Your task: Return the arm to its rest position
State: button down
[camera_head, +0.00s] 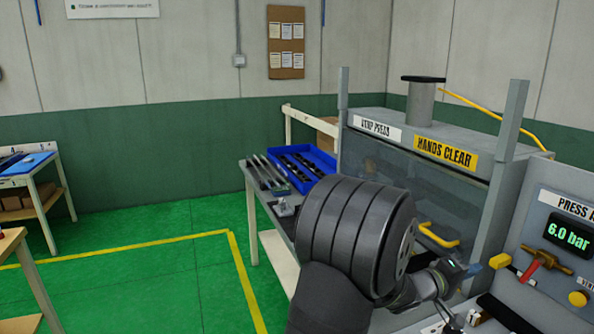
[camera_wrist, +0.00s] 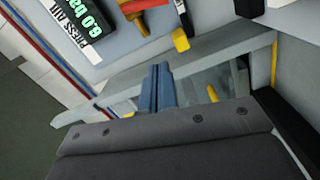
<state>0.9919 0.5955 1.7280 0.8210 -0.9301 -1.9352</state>
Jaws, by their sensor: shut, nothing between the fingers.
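My gripper (camera_head: 499,261) is at the right in the head view, in front of the press and close to its control panel. Its two blue-grey fingers show side by side in the wrist view (camera_wrist: 160,70), shut with nothing between them. My dark arm link fills the lower middle of the head view and hides part of the bench and the press front. No object is held.
The press (camera_head: 500,185) has a clear guard and a yellow handle (camera_head: 438,236). The control panel (camera_head: 560,215) carries a red lever (camera_head: 532,266) and a yellow knob (camera_head: 578,298). A blue tray (camera_head: 326,158) stands on the bench behind my arm. The green floor at left is open.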

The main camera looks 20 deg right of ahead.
jog(key=d, duration=0.9)
notch_tip(320, 180, up, 6)
jog(key=s+d+m+t, duration=0.1)
jog(key=s+d+m, duration=0.15)
jog(key=m, duration=1.25)
jog(key=a+r, duration=0.3)
jog(key=a, duration=0.8)
jog(key=shift+s+a+r, duration=0.2)
jog(key=shift+a+r, duration=0.05)
jog(key=shift+a, duration=0.15)
